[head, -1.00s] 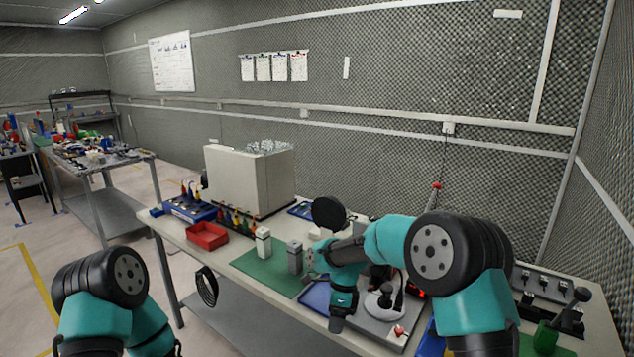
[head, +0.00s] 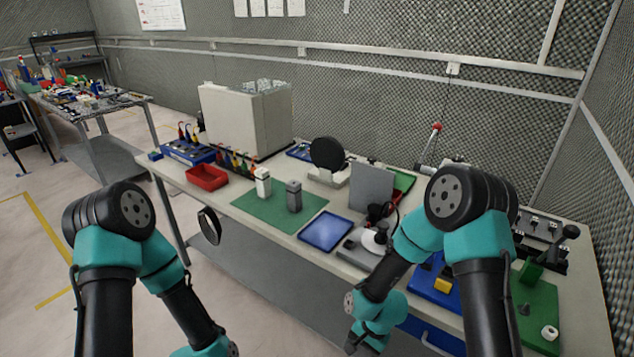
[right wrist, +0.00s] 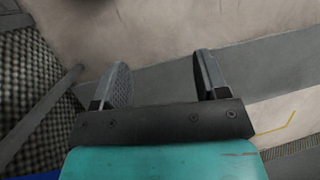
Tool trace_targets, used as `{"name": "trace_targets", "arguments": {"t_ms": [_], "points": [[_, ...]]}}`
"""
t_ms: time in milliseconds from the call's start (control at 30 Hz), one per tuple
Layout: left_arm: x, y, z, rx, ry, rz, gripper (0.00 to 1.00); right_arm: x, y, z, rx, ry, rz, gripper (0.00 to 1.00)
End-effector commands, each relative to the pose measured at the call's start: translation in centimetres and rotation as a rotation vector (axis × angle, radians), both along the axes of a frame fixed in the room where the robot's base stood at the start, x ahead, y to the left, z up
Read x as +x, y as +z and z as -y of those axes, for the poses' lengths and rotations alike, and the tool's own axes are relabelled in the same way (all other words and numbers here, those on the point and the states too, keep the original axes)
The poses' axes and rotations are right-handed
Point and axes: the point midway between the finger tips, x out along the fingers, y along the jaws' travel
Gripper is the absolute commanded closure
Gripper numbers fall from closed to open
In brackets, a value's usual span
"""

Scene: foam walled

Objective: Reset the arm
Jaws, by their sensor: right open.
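My right arm comes in at the right of the head view and bends down in front of the bench's front edge. Its gripper is not clear there, at the lower end of the arm. In the right wrist view my right gripper (right wrist: 165,85) is open, with two dark fingers apart and nothing between them. Floor and a grey surface show beyond the fingers. My left arm stands at the lower left of the head view, off the bench, and its gripper is below the picture.
The bench (head: 285,237) holds a red bin (head: 207,177), a green mat (head: 255,212) with a white block (head: 263,182) and a grey block (head: 294,196), a blue tray (head: 326,232), and a blue fixture (head: 425,285). Open floor lies at left.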

Motion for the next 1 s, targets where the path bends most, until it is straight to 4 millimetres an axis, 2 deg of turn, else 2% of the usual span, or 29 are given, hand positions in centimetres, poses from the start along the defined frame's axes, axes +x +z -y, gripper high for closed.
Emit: {"name": "trace_targets", "arguments": {"t_ms": [33, 200, 433, 600, 1000], "points": [[0.0, 0.0, 0.0, 0.000, 0.000, 0.000, 0.47, -1.0, -0.7, 1.4, 0.011, 0.029, 0.028, 0.33], [0.0, 0.0, 0.0, 0.000, 0.000, 0.000, 0.47, -4.2, -2.4, 5.3, 0.039, 0.169, 0.158, 0.33], [0.0, 0.0, 0.0, 0.000, 0.000, 0.000, 0.47, -8.4, -3.4, 9.5, 0.035, 0.347, 0.320, 0.33], [0.0, 0.0, 0.0, 0.000, 0.000, 0.000, 0.47, -9.6, -3.5, 10.5, 0.025, 0.405, 0.368, 0.33], [0.0, 0.0, 0.0, 0.000, 0.000, 0.000, 0.47, -9.6, -3.5, 10.5, 0.025, 0.409, 0.372, 0.33]]}}
